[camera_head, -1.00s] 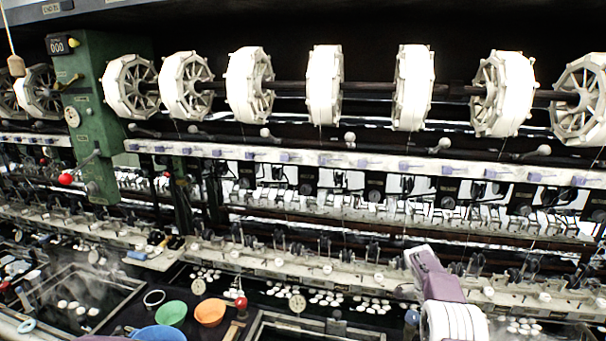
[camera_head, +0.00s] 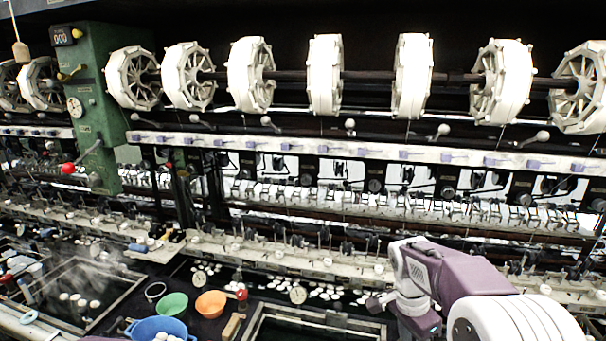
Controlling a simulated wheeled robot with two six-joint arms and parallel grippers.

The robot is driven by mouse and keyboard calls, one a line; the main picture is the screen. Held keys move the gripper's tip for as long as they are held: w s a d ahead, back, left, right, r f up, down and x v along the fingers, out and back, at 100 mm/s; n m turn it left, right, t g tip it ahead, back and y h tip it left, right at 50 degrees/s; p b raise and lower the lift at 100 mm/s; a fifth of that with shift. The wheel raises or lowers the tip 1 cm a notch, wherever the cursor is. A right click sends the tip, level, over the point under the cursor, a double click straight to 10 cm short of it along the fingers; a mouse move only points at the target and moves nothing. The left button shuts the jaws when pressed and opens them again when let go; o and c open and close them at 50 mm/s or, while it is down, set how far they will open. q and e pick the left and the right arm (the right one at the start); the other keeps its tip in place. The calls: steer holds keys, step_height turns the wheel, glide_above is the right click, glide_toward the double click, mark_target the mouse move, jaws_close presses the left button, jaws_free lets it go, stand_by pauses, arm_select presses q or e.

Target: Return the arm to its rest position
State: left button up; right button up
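My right arm (camera_head: 465,270) comes in from the lower right, with a white and purple wrist bent downward above the front of the basins. I see nothing held there. My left gripper is not in view.
A blue bowl (camera_head: 140,329) with white pieces, a green bowl (camera_head: 172,304) and an orange bowl (camera_head: 210,304) stand at the lower left. White reels (camera_head: 325,75) hang above. The green post (camera_head: 92,120) and the ledge (camera_head: 250,250) lie behind the basins.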

steer(key=s+a+f+n+t+y, duration=0.1)
steer(key=s+a+f+n+y, duration=0.1)
steer(key=s+a+f+n, duration=0.4)
steer(key=s+f+n, duration=0.3)
steer(key=s+n, duration=0.4)
steer(key=shift+a+f+n+t, duration=0.2)
steer(key=shift+f+n+t, duration=0.1)
steer(key=shift+n, duration=0.1)
steer(key=shift+s, duration=0.2)
steer(key=shift+w, duration=0.1)
steer(key=shift+d, duration=0.1)
